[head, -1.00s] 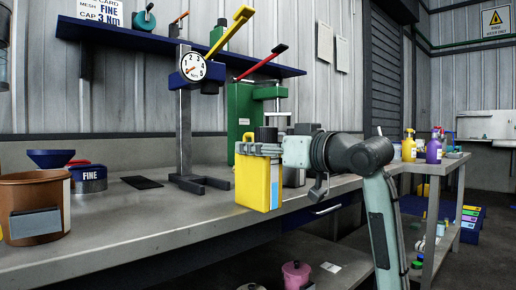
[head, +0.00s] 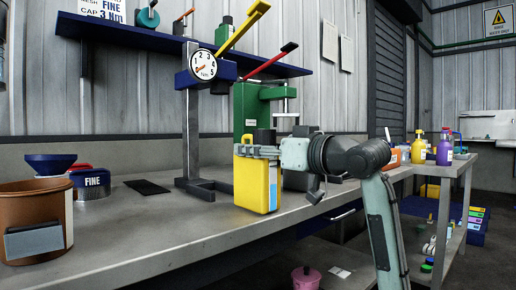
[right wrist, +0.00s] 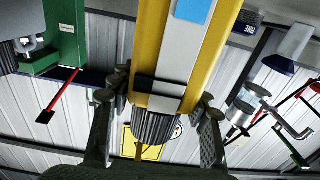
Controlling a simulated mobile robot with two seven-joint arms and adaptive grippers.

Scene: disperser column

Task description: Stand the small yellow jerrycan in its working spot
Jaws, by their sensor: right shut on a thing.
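The small yellow jerrycan (head: 248,187) has a black cap and a white-and-blue label. It is upright at the front part of the grey bench (head: 185,236). I cannot tell whether its base touches the bench. My right gripper (head: 258,150) is shut on its top, just below the cap; in the right wrist view the fingers lie on both sides of the jerrycan (right wrist: 150,55). The disperser column (head: 192,125), with a round dial, stands on a dark forked base (head: 210,185) behind and left of the jerrycan. My left gripper is not in view.
A black mat (head: 147,187) lies left of the column. A brown tub (head: 30,215), a blue funnel (head: 50,163) and a FINE tin (head: 91,183) stand at the left. A green press (head: 247,110) stands behind the jerrycan. The front middle of the bench is clear.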

